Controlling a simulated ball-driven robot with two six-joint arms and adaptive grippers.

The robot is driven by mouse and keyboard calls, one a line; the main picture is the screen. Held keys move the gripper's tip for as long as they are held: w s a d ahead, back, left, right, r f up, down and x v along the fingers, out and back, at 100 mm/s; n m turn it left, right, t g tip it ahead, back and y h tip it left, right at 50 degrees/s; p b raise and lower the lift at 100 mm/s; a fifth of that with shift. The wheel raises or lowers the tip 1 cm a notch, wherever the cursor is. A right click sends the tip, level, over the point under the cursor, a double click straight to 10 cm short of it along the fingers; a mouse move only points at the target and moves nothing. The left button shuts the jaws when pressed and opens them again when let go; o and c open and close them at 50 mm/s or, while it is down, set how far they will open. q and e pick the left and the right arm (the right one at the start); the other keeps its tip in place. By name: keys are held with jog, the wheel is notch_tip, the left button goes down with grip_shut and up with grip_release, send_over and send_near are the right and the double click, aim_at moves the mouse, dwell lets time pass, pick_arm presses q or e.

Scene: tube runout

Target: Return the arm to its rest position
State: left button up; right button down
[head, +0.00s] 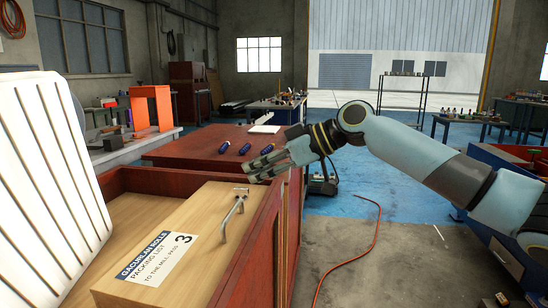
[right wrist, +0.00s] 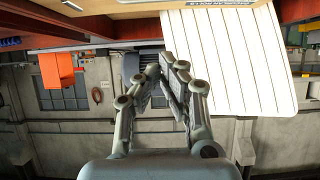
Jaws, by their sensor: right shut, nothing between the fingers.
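My right arm comes in from the right in the head view. Its gripper (head: 258,170) points left, above the far right edge of the wooden case and near the metal handle (head: 232,216). The gripper is shut and empty. In the right wrist view the closed fingers (right wrist: 166,65) show against the far wall, with nothing between them. The pale wooden box (head: 200,215) bears a white packing list label (head: 158,256) with a large 3. I see no contact between gripper and handle. My left gripper is not in view.
A white ribbed panel (head: 50,170) leans at the left and also shows in the right wrist view (right wrist: 235,60). Several blue tubes (head: 245,149) lie on the red bench (head: 190,155). An orange stand (head: 151,107) is behind. An orange cable (head: 350,262) crosses the open floor.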

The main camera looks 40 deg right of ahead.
jog(key=shift+v, duration=2)
jog(key=shift+f, duration=0.1)
jog(key=s+d+f+m+g+h, duration=0.15)
jog(key=s+f, duration=0.35)
jog(key=f, duration=0.8)
jog(key=s+f+m+g+h, duration=0.1)
jog(key=s+f+m+h, duration=0.2)
jog(key=f, duration=1)
jog(key=s+d+f+m+g, duration=0.1)
jog(key=s+f+m, duration=0.35)
jog(key=f, duration=0.75)
jog(key=s+a+f+g+h, duration=0.2)
jog(key=s+f, duration=1.1)
jog(key=s, duration=0.3)
jog(key=s+a+f+g+h, duration=0.1)
jog(key=s+a+f, duration=0.2)
jog(key=s, duration=0.8)
jog(key=s+a+f+n+g+h, duration=0.1)
jog(key=s+a+f+g, duration=0.1)
jog(key=s+f, duration=0.5)
jog(key=s, duration=0.5)
jog(key=shift+a, duration=0.35)
